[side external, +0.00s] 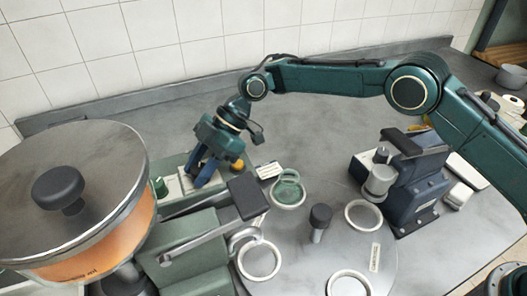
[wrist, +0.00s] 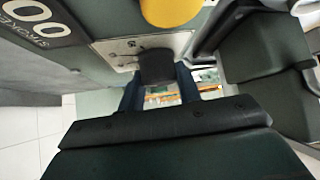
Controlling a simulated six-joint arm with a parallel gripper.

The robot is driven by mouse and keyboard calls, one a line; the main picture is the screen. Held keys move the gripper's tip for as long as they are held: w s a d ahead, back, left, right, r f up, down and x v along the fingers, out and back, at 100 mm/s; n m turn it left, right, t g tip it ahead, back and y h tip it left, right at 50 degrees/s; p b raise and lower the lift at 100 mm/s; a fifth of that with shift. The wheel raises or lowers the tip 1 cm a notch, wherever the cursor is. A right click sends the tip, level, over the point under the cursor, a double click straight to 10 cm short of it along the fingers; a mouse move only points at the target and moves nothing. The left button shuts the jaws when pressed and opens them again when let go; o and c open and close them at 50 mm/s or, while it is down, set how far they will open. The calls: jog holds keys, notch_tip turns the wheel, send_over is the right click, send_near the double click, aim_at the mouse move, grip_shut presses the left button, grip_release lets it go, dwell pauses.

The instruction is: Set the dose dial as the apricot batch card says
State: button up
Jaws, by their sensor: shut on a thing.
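My gripper (side external: 200,180) reaches down over the pale panel on the green machine at left. In the wrist view, its two blue fingers (wrist: 158,90) are shut on a dark knob, the dose dial (wrist: 157,68). The dial sits on a light plate (wrist: 117,50) with small marks, too small to read; the fingers hide part of it. In the side view the fingers hide the dial. A small white card (side external: 269,171) with print too small to read stands right of the panel; I cannot tell if it is the apricot batch card.
A yellow-orange button (side external: 238,166) is close beside my gripper, also in the wrist view (wrist: 170,10). A large orange-filled hopper (side external: 85,235) stands at left. Several jars and rings sit on a round turntable (side external: 310,262). A dark blue machine (side external: 410,180) stands at right.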

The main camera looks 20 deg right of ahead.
jog(key=o, duration=1)
jog(key=shift+d+r, duration=0.1)
jog(key=v, duration=1.3)
jog(key=shift+d+r, duration=0.2)
jog(key=shift+r, duration=0.05)
